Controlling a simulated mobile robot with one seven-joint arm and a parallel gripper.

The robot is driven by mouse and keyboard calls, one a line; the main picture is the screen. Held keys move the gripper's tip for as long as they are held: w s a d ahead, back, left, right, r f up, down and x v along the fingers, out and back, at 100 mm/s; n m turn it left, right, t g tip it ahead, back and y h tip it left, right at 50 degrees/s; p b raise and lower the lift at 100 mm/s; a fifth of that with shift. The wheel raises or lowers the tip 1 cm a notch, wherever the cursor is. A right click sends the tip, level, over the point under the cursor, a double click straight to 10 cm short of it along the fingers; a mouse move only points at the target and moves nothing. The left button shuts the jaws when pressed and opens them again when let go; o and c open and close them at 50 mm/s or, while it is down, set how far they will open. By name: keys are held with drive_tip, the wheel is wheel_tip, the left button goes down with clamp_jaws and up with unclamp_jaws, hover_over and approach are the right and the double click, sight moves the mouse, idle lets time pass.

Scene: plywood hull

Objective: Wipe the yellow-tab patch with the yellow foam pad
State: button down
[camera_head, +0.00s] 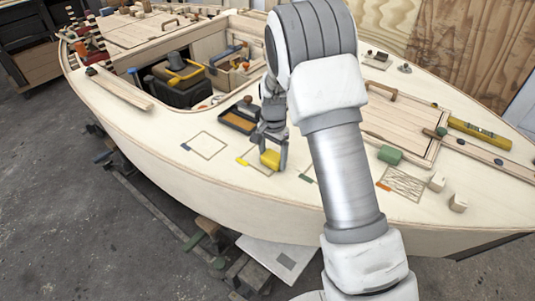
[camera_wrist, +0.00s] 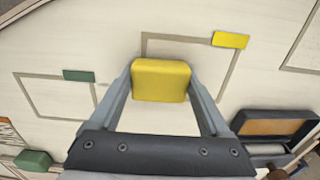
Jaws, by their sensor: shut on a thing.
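The yellow foam pad (camera_wrist: 161,83) is held between the two fingers of my gripper (camera_wrist: 160,72). In the head view the pad (camera_head: 270,159) is low over the pale deck, below my gripper (camera_head: 271,148). The yellow-tab patch (camera_wrist: 195,50) is a thin grey square outline with a yellow tab (camera_wrist: 230,40) at one corner. The pad overlaps part of this outline and hides some of its inside. I see no marks on the part that shows. In the head view the yellow tab (camera_head: 241,161) lies left of the pad. I cannot tell whether the pad touches the deck.
A green-tab patch (camera_wrist: 60,95) and a blue-tab patch (camera_head: 208,145) lie on either side. A scribbled orange-tab patch (camera_head: 404,184) is further right. A dark tray (camera_head: 239,118) with an orange-brown inside stands behind. A green block (camera_head: 389,154) sits to the right.

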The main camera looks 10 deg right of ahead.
sight(248, 151)
drive_tip(key=shift+s+d+f, duration=0.1)
drive_tip(key=shift+s+d, duration=0.6)
drive_tip(key=shift+d, duration=0.1)
drive_tip(key=shift+w+a+p, duration=0.8)
drive_tip(key=shift+w+a, duration=2.3)
drive_tip(key=shift+a, duration=0.25)
drive_tip(key=shift+w+a+r, duration=0.2)
drive_tip(key=shift+w+a, duration=0.45)
drive_tip(key=shift+a, duration=0.05)
drive_tip(key=shift+w+a+r, duration=0.1)
drive_tip(key=shift+a, duration=0.2)
drive_tip(key=shift+r, duration=0.1)
drive_tip(key=shift+w+a+r+p, duration=0.1)
drive_tip(key=shift+a+r+p, duration=0.05)
drive_tip(key=shift+r+p, duration=0.45)
drive_tip(key=shift+w+a+r+p, duration=0.1)
drive_tip(key=shift+r+p, duration=0.4)
drive_tip(key=shift+r, duration=0.2)
drive_tip(key=shift+d+r+p, duration=0.2)
drive_tip(key=shift+r+p, duration=0.25)
drive_tip(key=shift+r, duration=0.3)
drive_tip(key=shift+d+r+p, duration=0.15)
drive_tip(key=shift+r+p, duration=0.3)
drive_tip(key=shift+r, duration=0.25)
drive_tip(key=shift+s, duration=0.1)
